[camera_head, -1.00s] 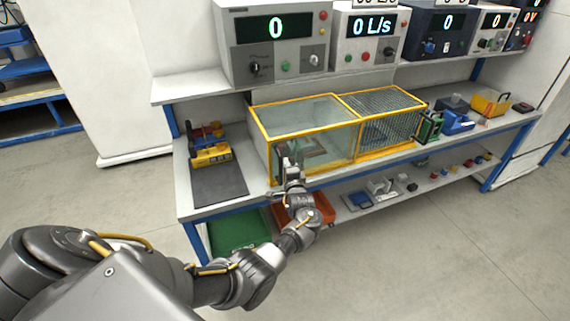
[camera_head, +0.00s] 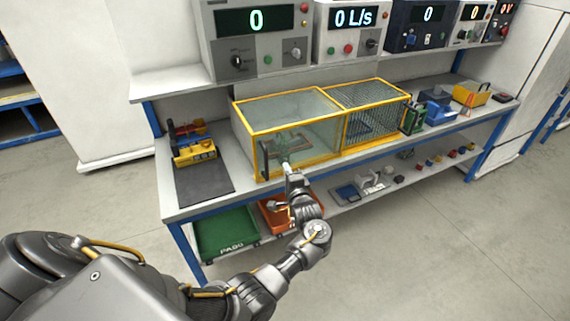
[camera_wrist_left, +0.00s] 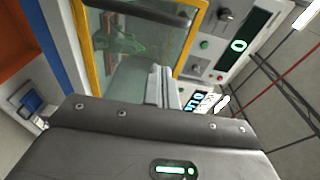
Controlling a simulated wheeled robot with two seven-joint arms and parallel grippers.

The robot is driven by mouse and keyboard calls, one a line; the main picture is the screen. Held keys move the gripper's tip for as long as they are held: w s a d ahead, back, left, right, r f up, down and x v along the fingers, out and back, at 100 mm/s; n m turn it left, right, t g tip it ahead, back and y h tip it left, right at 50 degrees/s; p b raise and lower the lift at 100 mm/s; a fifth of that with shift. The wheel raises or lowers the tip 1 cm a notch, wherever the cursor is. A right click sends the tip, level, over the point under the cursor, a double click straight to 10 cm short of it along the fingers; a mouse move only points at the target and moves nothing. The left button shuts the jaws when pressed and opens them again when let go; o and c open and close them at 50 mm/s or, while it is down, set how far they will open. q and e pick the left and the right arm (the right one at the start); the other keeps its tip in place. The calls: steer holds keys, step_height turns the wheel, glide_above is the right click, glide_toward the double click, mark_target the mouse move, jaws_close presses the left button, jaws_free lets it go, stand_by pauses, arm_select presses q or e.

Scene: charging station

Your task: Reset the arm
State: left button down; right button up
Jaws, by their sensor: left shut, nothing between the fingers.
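My left gripper (camera_head: 286,167) is in front of the yellow-framed glass case (camera_head: 290,122), near its lower front edge. Its fingers are together with nothing between them. In the left wrist view the closed fingers (camera_wrist_left: 160,86) point toward the case's glass front (camera_wrist_left: 140,60) and yellow frame. A dark handle (camera_head: 265,158) stands on the left of the case front. A greenish item lies inside behind the glass. My left arm (camera_head: 270,275) reaches in from the lower left. My right gripper is in neither view.
The workbench (camera_head: 200,207) has a dark mat (camera_head: 203,180) with a yellow device (camera_head: 194,149) at left. Green (camera_head: 225,232) and orange (camera_head: 272,213) bins sit on the lower shelf. Display boxes (camera_head: 257,40) stand on the upper shelf. The floor at the lower right is clear.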

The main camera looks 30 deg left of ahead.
arm_select(q)
steer(key=shift+s+d+f, duration=0.1)
steer(key=shift+s+d, duration=0.25)
steer(key=shift+d, duration=0.3)
